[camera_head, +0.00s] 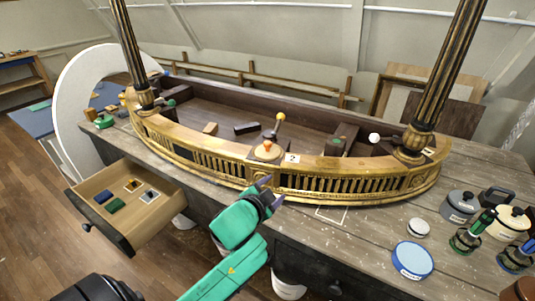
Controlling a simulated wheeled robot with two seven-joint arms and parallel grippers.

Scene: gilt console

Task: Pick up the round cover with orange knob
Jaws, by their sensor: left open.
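The round cover (265,154) with an orange knob sits on the gilt console's front rail, beside a small label with a "2". It is a pale disc with the knob on top. My left gripper (273,188) is on the end of the green arm, just below and in front of the cover, at the console's gilt front. Its jaws are open and empty, apart from the cover. My right gripper is not in view.
An open drawer (118,237) with several small blocks juts out at the left. A blue-rimmed round tin (412,260), pots and bottles stand on the right of the worktop. Two gilt columns (445,75) rise from the console. A yellow-knobbed lever (279,119) stands behind the cover.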

